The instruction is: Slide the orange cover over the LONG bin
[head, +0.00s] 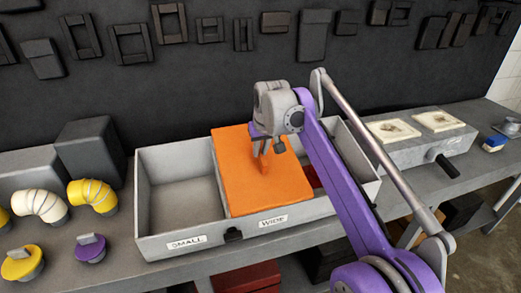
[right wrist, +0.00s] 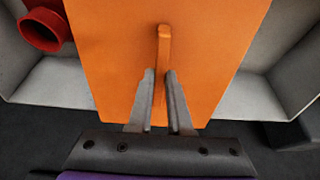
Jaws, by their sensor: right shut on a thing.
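The orange cover (head: 247,192) lies flat over the middle compartment of a grey divided bin (head: 190,245), above the label WIDE (head: 273,221). My right gripper (head: 264,148) is shut on the cover's upright orange handle (head: 263,166). In the right wrist view the fingers (right wrist: 159,95) stand on both sides of the handle (right wrist: 163,50). The left compartment, marked SMALL (head: 187,243), is open and looks empty. The right compartment is partly hidden by my right arm; its label does not show. A red round piece (right wrist: 42,30) sits in a compartment beside the cover. My left gripper is not in view.
Yellow and cream elbows (head: 92,196) and yellow-capped pieces (head: 22,264) stand on the bench at left. Dark grey blocks (head: 90,150) stand behind them. A grey box with cream plates (head: 395,130) and a black handle stands at right. Dark tools hang on the back wall.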

